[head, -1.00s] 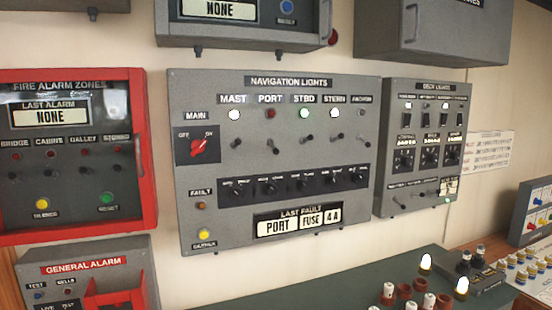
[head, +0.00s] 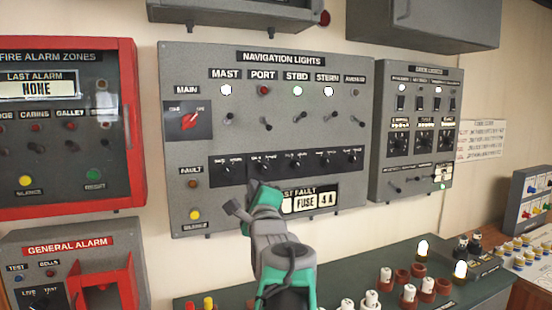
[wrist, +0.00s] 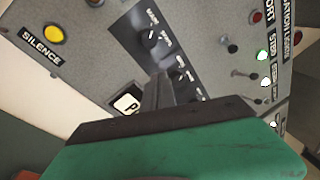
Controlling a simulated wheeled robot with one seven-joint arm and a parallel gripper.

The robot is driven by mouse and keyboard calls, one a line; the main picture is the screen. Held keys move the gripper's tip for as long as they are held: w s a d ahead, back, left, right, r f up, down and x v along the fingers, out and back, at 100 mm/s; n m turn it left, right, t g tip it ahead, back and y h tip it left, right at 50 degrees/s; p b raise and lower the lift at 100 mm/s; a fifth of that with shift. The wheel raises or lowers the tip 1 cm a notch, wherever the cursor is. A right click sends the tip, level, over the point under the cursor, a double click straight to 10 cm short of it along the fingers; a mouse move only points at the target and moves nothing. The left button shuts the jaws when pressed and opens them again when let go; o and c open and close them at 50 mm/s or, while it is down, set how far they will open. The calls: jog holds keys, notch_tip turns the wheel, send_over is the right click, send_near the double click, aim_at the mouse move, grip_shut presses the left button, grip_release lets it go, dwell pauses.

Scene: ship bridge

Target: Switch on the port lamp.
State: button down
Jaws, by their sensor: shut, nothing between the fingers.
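The navigation lights panel (head: 340,75) is on the wall, in the middle of the head view. Its PORT lamp (head: 263,90) is dark red and unlit; the MAST, STBD and STERN lamps are lit. The port toggle (head: 267,124) sits below its lamp and tilts downward. The red main knob (head: 188,121) is at the left of the panel. My gripper (head: 252,187) is shut and empty, in front of the panel just under the dark selector strip (head: 342,160). It is below the port toggle and hides part of the LAST FAULT display. In the wrist view the fingers (wrist: 157,90) are together near a selector knob (wrist: 149,39).
The red-framed fire alarm box (head: 130,130) is to the left and the deck lights panel (head: 415,165) to the right. A green counter (head: 350,265) below holds several fuses and two lit bulbs. Grey boxes (head: 425,20) hang above.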

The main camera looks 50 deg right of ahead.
aim_at(266, 124)
jog(key=s+d+r+m+h, duration=0.4)
jog(key=s+r+m, duration=0.1)
jog(key=s+r, duration=0.1)
jog(key=shift+s+d+m, duration=0.4)
jog(key=shift+s, duration=0.3)
jog(key=p+x, duration=0.3)
jog(key=x, duration=0.7)
jog(key=shift+r, duration=0.1)
jog(key=a, duration=0.1)
jog(key=a+r, duration=0.1)
jog(key=a+p, duration=0.1)
jog(key=shift+w+a+r, duration=0.25)
jog(key=shift+a+r, duration=0.05)
jog(key=shift+r, duration=0.05)
jog(key=shift+d, duration=0.1)
